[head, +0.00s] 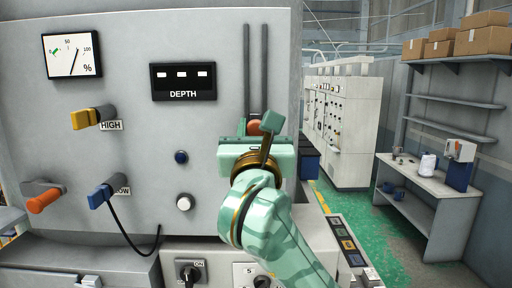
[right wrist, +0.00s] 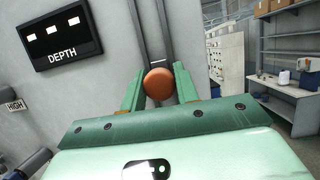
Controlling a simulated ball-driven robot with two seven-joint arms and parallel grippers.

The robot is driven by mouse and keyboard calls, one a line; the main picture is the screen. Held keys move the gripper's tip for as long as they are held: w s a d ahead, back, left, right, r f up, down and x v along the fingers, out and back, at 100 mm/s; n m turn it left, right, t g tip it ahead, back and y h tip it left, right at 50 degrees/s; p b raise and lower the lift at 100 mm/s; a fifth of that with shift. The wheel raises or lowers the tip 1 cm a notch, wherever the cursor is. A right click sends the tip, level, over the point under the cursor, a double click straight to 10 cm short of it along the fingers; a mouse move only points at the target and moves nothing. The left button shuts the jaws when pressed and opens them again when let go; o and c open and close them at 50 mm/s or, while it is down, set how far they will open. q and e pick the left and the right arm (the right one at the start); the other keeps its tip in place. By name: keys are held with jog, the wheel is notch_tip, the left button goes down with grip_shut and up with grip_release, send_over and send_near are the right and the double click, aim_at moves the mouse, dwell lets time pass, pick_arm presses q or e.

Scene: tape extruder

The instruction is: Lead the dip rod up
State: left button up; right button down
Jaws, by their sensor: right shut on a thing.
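The dip rod's orange ball knob (head: 254,127) shows in the head view just above my right gripper (head: 252,138), at the lower part of two dark vertical rails (head: 255,70) on the grey panel. In the right wrist view the knob (right wrist: 158,84) sits between the two green fingers, which are shut on it. The rails (right wrist: 151,35) run upward beyond it. The rod behind the knob is hidden. The black DEPTH display (head: 183,81) left of the rails shows three white dashes. My left gripper is not in view.
Yellow HIGH (head: 92,117) and blue LOW (head: 108,191) plugs, an orange-tipped lever (head: 44,199) and a dial gauge (head: 72,54) are on the panel, left of my arm. A white knob (head: 184,202) is nearer. The panel above the gripper is free apart from the rails.

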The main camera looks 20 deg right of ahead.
jog(key=shift+r+p, duration=1.6)
jog(key=shift+r, duration=0.4)
jog(key=shift+r+p, duration=0.6)
jog(key=shift+r, duration=4.5)
jog(key=c, duration=1)
grip_release()
jog(key=shift+o, duration=0.2)
